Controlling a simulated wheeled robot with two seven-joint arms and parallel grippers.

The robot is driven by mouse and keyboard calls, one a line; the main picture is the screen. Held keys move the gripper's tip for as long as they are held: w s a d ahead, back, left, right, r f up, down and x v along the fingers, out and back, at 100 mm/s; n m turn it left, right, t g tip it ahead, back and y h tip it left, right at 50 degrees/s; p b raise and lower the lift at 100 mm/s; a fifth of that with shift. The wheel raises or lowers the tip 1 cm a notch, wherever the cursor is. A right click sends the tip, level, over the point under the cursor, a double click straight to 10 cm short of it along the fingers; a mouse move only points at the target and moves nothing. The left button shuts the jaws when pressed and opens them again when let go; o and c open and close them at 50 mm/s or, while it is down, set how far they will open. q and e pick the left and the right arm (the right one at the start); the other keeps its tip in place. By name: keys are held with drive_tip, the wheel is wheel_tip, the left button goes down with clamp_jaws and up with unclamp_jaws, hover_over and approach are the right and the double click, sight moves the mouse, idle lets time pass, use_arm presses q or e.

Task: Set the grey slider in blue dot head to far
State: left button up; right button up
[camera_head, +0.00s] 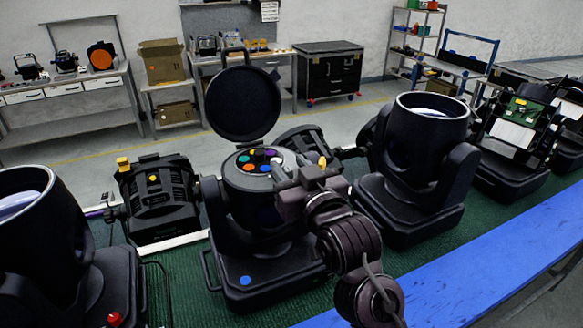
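The blue dot head (230,265) stands in the middle of the green mat, with a blue dot (245,281) on the front of its base. Its round black lid (243,103) stands open behind it. Inside the open top is a wheel of coloured discs (249,167). My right gripper (281,172) reaches over the right side of this opening, its grey fingers at the edge of the coloured wheel. The gripper and wrist hide the right part of the opening. I cannot make out the grey slider apart from the fingers, nor whether they are closed. My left gripper is out of view.
A head with a red dot (114,318) stands at left, another black head (425,140) at right. A black lamp with a yellow knob (155,195) lies left of the blue dot head. A blue strip (500,255) runs along the right front. Benches and a black cabinet (329,72) stand behind.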

drive_tip(key=shift+s, duration=0.3)
drive_tip(key=b+v, duration=0.3)
drive_tip(key=v, duration=0.4)
drive_tip(key=shift+d, duration=0.2)
drive_tip(key=shift+s+f, duration=0.1)
